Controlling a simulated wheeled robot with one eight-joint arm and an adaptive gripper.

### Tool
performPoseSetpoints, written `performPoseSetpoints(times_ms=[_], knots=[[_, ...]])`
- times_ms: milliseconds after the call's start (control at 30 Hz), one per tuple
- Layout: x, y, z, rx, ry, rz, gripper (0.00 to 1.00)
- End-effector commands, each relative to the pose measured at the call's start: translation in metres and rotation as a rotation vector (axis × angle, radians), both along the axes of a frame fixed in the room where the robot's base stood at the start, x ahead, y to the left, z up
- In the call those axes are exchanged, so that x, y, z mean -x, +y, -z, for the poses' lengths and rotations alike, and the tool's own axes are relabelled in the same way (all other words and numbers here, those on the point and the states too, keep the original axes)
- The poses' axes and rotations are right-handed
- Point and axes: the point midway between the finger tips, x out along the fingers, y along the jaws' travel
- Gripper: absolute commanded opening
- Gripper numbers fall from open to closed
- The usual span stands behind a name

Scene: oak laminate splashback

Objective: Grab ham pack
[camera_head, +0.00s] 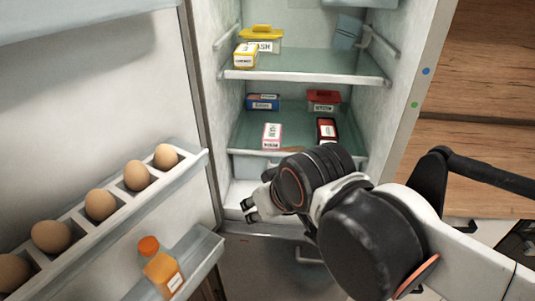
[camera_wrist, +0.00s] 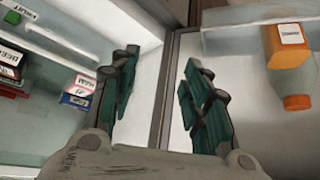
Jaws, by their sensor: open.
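The ham pack looks like the small white and pink box (camera_head: 271,136) at the front left of the lower fridge shelf. In the wrist view, a box whose label appears to read HAM (camera_wrist: 80,88) is left of the fingers. My gripper (camera_head: 250,209) is open and empty, in front of the fridge, below and left of that pack in the head view. In the wrist view, its two green-padded fingers (camera_wrist: 160,65) stand apart near the edge between fridge and door. Nothing is between them.
A red and black pack (camera_head: 326,130), a blue pack (camera_head: 263,102) and a red-lidded pack (camera_head: 323,100) share the lower shelf (camera_head: 300,120). The upper shelf holds yellow packs (camera_head: 246,57). The open door carries eggs (camera_head: 101,204) and an orange bottle (camera_head: 159,265).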

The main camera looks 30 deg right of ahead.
Motion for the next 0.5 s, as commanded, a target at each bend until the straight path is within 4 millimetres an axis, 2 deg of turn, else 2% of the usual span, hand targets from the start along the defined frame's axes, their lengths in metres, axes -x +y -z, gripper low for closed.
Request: performPoseSetpoints(times_ms=[33, 100, 267, 500], knots=[[-0.002, -0.002, 0.001, 0.015, -0.002, -0.009, 0.63], [-0.009, -0.007, 0.003, 0.066, -0.008, -0.037, 0.78], [-0.04, -0.035, 0.012, 0.317, -0.026, -0.177, 0.78], [-0.1, -0.084, 0.026, 0.867, 0.004, -0.48, 0.78]])
